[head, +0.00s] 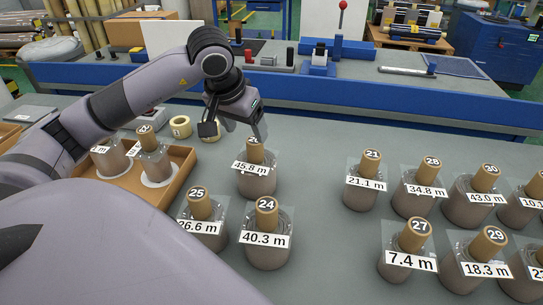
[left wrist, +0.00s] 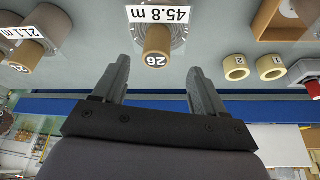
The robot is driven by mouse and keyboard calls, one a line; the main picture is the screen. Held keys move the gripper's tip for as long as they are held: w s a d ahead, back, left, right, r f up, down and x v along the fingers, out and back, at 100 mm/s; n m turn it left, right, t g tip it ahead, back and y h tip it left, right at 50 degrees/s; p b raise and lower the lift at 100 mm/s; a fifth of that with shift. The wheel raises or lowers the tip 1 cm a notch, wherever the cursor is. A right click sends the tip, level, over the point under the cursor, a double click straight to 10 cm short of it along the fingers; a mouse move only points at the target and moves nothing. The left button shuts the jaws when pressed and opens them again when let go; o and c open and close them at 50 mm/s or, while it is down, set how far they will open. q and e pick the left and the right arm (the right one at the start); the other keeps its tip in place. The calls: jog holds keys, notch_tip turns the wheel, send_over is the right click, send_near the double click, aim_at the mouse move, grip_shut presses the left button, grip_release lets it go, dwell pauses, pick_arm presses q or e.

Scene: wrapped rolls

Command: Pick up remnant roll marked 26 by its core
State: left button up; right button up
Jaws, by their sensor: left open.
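The roll marked 26 (head: 257,180) stands upright on the grey table in the head view, with a brown core (head: 255,153) and a 45.8 m label. My left gripper (head: 238,130) is above and just behind it, pointing down, and partly hides the core's top. My right gripper is not in view.
Rolls 25 (head: 201,232) and 24 (head: 266,245) stand close in front. Rolls 21 (head: 364,187) and 28 (head: 415,200) are among several to the right. A cardboard tray (head: 178,187) with rolls is at left. Yellow tape rings (head: 181,127) lie behind it.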

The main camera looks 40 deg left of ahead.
aim_at(254, 141)
pick_arm(q)
jog(key=shift+w+f, duration=0.15)
jog(key=shift+w, duration=0.05)
jog(key=p+x, duration=0.1)
jog(key=x, duration=0.5)
jog(key=shift+w+d+f, duration=0.15)
jog(key=shift+w+f, duration=0.05)
jog(key=shift+f, duration=0.15)
jog(key=shift+c, duration=0.3)
jog(key=shift+r, duration=0.1)
grip_shut()
